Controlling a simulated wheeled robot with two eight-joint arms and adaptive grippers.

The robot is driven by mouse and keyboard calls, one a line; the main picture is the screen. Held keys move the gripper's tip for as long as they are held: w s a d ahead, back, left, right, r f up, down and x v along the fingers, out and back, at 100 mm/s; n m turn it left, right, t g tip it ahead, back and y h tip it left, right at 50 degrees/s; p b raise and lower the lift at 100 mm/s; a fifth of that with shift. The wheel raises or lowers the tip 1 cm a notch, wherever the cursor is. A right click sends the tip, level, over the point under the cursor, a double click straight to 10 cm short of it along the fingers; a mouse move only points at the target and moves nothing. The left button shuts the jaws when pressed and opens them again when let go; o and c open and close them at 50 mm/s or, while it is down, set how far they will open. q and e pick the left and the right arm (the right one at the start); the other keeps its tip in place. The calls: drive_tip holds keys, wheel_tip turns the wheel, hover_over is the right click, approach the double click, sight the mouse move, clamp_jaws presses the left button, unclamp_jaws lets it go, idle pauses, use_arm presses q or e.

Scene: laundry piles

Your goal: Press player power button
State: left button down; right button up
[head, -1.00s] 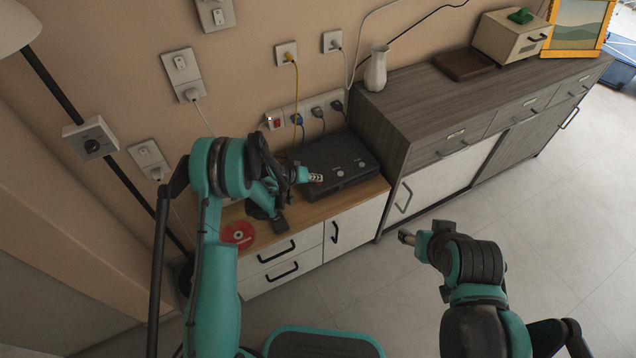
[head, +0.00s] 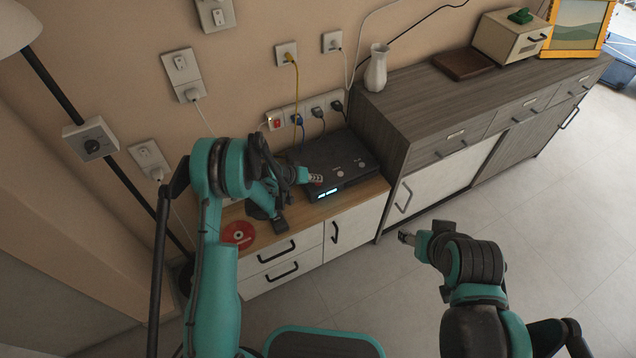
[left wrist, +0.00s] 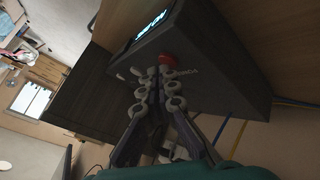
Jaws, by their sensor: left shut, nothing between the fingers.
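The black player (head: 348,164) sits on the low wooden-topped cabinet, and its front display (head: 328,193) glows blue-white. Two pale round buttons show on its top at the right. My left gripper (head: 316,178) is shut and empty at the player's left front top. In the left wrist view the player (left wrist: 215,75) fills the middle, with its lit display (left wrist: 148,22) at the top.
A red disc (head: 238,235) lies on the low cabinet (head: 358,203) left of the player. Plugged sockets and cables are on the wall behind. A taller grey sideboard (head: 420,110) with a white vase (head: 376,68) stands to the right. The floor in front is clear.

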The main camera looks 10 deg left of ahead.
sight(316, 184)
use_arm(q)
drive_tip(key=shift+r, duration=0.4)
drive_tip(key=shift+r+p, duration=1.4)
drive_tip(key=shift+r, duration=1.55)
